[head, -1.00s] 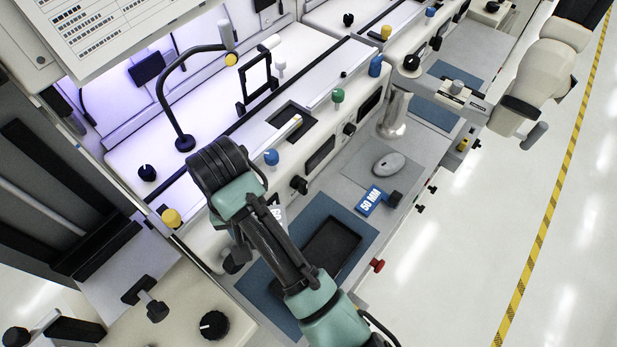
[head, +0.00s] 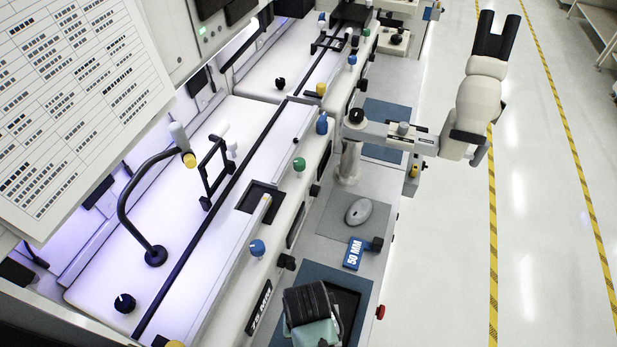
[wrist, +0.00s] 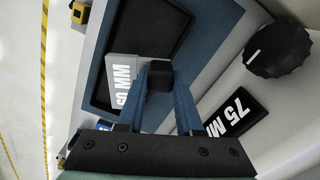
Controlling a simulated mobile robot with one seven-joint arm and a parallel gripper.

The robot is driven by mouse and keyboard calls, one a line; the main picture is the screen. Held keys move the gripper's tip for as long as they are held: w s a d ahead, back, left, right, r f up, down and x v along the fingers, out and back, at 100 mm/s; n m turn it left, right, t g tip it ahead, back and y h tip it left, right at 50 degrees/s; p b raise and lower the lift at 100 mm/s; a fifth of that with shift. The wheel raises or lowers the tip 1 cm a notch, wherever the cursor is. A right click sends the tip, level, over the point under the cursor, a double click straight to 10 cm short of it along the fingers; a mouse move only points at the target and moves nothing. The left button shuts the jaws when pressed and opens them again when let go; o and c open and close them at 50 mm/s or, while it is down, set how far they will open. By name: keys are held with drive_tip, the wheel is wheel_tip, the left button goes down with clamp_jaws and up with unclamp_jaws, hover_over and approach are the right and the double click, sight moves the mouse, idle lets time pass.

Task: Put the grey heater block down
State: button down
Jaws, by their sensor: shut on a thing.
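The grey heater block (wrist: 124,76), marked 60 MM, shows in the wrist view with a black knob (wrist: 160,80) at its end. My gripper (wrist: 160,70) is shut on that knob, and the block sticks out to the left. The block overlaps the edge of a black tray (wrist: 177,52) in the picture; I cannot tell whether it touches it. In the head view my gripper (head: 312,310) is over the tray (head: 360,302) on the blue mat (head: 318,270). My wrist hides the block and fingertips there.
A blue 50 MM block (head: 353,254) lies on the worktop beyond the mat, near a grey mouse (head: 359,212). A black 75 MM plate (head: 259,308) is left of my gripper, beside the bonder's front. A red button (head: 380,312) is at the worktop's right edge.

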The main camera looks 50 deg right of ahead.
wheel_tip(320, 180, down, 4)
drive_tip(key=shift+f, duration=0.1)
drive_tip(key=shift+s+a+f, duration=0.2)
drive_tip(key=shift+f, duration=0.05)
drive_tip(key=c, duration=0.6)
unclamp_jaws()
drive_tip(key=shift+w+f, duration=0.1)
drive_tip(key=shift+f, duration=0.05)
drive_tip(key=shift+o, duration=0.2)
drive_tip(key=r, duration=1.2)
drive_tip(key=shift+w+d+r, duration=0.15)
drive_tip(key=shift+w+r, duration=0.05)
drive_tip(key=shift+r, duration=0.05)
